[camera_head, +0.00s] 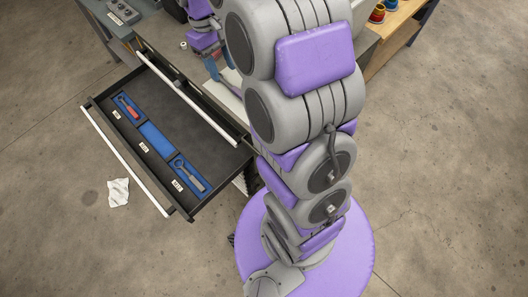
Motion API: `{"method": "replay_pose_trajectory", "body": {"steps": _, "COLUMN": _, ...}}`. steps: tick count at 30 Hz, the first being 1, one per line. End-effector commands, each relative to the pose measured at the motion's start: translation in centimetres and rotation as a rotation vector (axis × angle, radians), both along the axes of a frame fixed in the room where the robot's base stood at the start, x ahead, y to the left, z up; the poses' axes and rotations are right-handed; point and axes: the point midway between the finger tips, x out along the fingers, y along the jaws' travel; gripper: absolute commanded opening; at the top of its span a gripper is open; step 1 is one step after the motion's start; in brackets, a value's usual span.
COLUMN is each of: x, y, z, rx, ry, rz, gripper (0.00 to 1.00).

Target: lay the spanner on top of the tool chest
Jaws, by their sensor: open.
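The tool chest (118,28) stands at the upper left, with a grey top that my arm partly covers. Its long drawer (113,157) is pulled open. Inside, a tool with a round head and grey handle (191,178) lies in the blue slot at the right end; I cannot tell for certain whether it is the spanner. A red-handled tool (130,108) lies in the left slot, and the middle blue slot (156,140) is empty. My gripper (212,68) is open, small and partly hidden beside my arm, over the chest, beyond the drawer. Nothing is clearly seen between its jaws.
A dark grey tray-like item (123,12) lies on the chest top. A small white roll-like thing (183,45) is near my gripper. A wooden bench (397,18) with coloured spools is at the upper right. A white rag (118,192) lies on the floor. The right-hand floor is clear.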

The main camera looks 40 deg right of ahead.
Motion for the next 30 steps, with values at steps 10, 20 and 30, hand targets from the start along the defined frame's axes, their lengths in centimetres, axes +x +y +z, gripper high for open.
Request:
{"method": "replay_pose_trajectory", "body": {"steps": 10, "x": -11.2, "y": 3.5, "z": 2.9, "rx": -0.001, "ry": -0.038, "rz": -0.046, "gripper": 0.46}}
{"method": "replay_pose_trajectory", "body": {"steps": 20, "x": -22.0, "y": 5.3, "z": 2.2, "rx": -0.008, "ry": -0.066, "rz": -0.126, "gripper": 0.46}}
{"method": "replay_pose_trajectory", "body": {"steps": 30, "x": -27.4, "y": 5.9, "z": 0.6, "rx": -0.009, "ry": -0.081, "rz": -0.181, "gripper": 0.46}}
